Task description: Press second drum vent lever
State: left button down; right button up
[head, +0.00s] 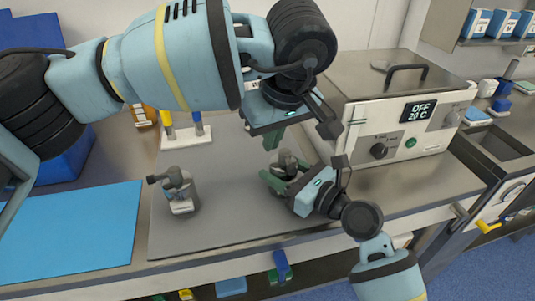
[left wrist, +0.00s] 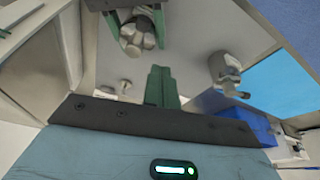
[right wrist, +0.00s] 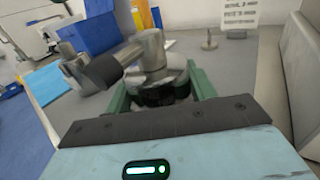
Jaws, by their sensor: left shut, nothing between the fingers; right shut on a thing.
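Two small grey metal drums with vent levers stand on the grey mat. The first drum (head: 181,192) stands alone at the left; it also shows in the left wrist view (left wrist: 224,70). The second drum (head: 287,162) is held between the green fingers of my right gripper (head: 276,172). In the right wrist view the second drum (right wrist: 165,72) is upright, and its lever with a dark grip (right wrist: 103,70) points left. My left gripper (head: 272,142) is shut and empty, just above and beside the second drum. In the left wrist view its fingers (left wrist: 158,85) are together, apart from the second drum (left wrist: 138,40).
A blue sheet (head: 70,230) lies left. A stand with yellow and blue posts (head: 187,138) is behind the drums. The grey mat's (head: 225,220) front middle is clear.

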pick_arm(q)
jog(key=shift+w+d+r, duration=0.1)
jog(key=shift+d+r, duration=0.15)
jog(key=shift+r, duration=0.7)
jog(key=shift+d+r, duration=0.25)
jog(key=shift+r, duration=0.65)
pick_arm(e)
jog(key=shift+f, duration=0.1)
jog(key=o, duration=1.3)
jog(key=v, duration=1.2)
jog(key=shift+d, duration=0.1)
